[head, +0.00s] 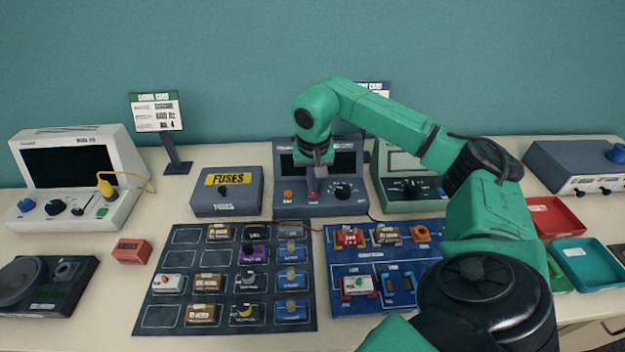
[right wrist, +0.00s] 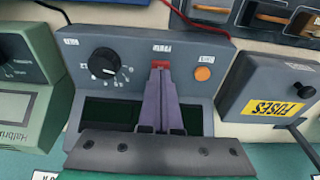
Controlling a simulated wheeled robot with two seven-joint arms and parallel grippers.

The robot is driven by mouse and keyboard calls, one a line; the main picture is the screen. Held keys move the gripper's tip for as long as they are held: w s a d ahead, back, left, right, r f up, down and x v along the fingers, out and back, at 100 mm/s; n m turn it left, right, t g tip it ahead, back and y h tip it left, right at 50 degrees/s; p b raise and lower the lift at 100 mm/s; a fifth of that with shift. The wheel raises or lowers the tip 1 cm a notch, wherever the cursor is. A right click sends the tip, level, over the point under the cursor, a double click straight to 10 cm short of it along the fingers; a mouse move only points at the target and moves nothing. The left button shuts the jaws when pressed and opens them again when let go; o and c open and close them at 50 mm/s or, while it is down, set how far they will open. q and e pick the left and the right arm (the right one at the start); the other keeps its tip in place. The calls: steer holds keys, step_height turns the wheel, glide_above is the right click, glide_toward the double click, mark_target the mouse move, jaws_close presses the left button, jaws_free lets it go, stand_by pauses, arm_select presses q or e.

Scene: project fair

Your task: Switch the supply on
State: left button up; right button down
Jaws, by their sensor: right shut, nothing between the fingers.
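The power supply (head: 335,207) is a dark grey box at the back centre, with a dark display, an orange button (head: 287,194) and a black round knob (head: 342,191). In the right wrist view the supply (right wrist: 190,50) shows a red switch (right wrist: 160,66) between the knob (right wrist: 104,63) and the orange button (right wrist: 203,74). My right gripper (head: 313,192) is shut and empty, pointing down at the supply's front. Its purple-grey fingers (right wrist: 161,80) reach to the red switch and partly cover it; I cannot tell whether they touch. The switch's position is unclear. My left gripper is out of view.
A blue-grey fuse box (head: 227,190) stands left of the supply and a green meter (head: 408,190) right of it. Two boards with small modules (head: 182,321) lie in front. A white oscilloscope (head: 70,170) is at far left, with red (head: 553,217) and teal trays (head: 586,262) at right.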

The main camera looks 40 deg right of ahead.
steer(key=shift+f+b, duration=0.3)
steer(key=shift+f, duration=0.15)
steer(key=shift+r, duration=0.1)
step_height(320, 180, up, 7)
steer(key=p, duration=0.6)
stand_by(0.4)
